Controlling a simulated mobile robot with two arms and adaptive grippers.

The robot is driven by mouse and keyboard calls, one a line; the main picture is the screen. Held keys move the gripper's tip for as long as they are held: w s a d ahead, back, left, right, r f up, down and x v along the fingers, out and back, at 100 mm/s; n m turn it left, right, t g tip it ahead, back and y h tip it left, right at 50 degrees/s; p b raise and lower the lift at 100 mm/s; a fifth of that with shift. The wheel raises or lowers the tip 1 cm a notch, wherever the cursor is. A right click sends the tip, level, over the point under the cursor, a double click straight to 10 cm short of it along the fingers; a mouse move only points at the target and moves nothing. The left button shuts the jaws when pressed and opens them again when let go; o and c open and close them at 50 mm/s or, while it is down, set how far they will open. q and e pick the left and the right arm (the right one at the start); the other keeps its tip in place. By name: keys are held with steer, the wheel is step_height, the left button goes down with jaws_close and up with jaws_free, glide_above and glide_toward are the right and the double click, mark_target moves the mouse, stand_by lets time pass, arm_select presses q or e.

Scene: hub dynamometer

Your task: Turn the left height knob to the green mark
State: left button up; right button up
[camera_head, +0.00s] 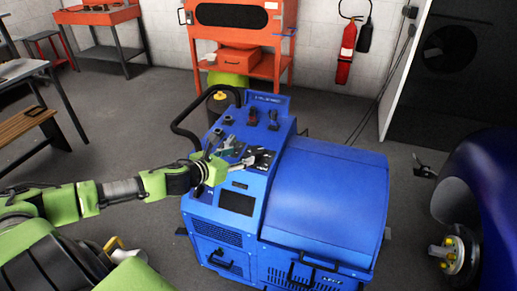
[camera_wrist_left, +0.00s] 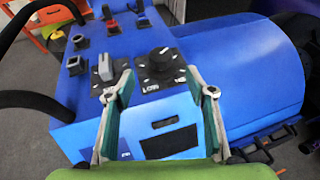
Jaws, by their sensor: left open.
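The blue dynamometer unit (camera_head: 325,195) stands in the middle of the head view, with a sloped control panel on its left part. In the left wrist view a round black knob (camera_wrist_left: 160,62) sits on a black plate with white marks. A grey upright handle (camera_wrist_left: 106,68) stands on a similar plate to its left. I cannot make out a green mark, or which control is the left height knob. My left gripper (camera_head: 234,149) is over the panel; its open fingers (camera_wrist_left: 158,74) appear on either side of the round knob, and contact is unclear. My right gripper is not in view.
A black bar handle (camera_head: 190,118) curves along the panel's left edge. Several small switches (camera_wrist_left: 113,26) line the panel's far side. A blue car body (camera_head: 490,180) with an exposed hub (camera_head: 447,255) is at the right. Grey floor lies between.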

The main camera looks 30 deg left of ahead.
mark_target(257, 149)
arm_select(q)
steer(key=p+x, duration=0.1)
steer(key=x, duration=1.1)
steer(key=shift+d, duration=0.1)
steer(key=c, duration=1.1)
